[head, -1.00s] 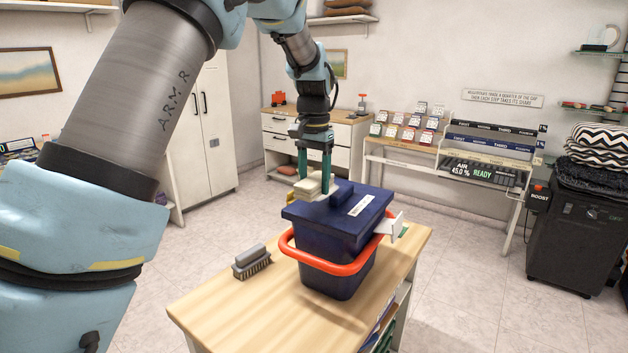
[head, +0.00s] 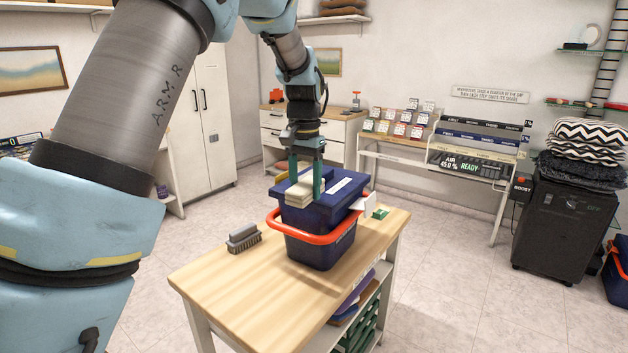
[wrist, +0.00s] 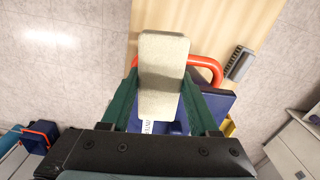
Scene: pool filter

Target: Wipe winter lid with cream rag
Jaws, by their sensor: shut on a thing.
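The cream rag (head: 303,190) is a folded pale block held between the green fingers of my gripper (head: 305,180). It also shows in the wrist view (wrist: 162,75), where my gripper (wrist: 160,100) is shut on it. The dark blue winter lid (head: 342,188) sits on a dark blue bin (head: 325,245) with a red-orange handle on the wooden table. The rag is over the near left part of the lid; I cannot tell whether it touches. A white label lies on the lid. The rag and fingers hide part of the lid.
A grey brush (head: 243,238) lies on the wooden table (head: 235,290) left of the bin. A small green item (head: 381,214) lies to the bin's right. The table's front is clear. A black cabinet (head: 562,225) with folded cloths stands at the right.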

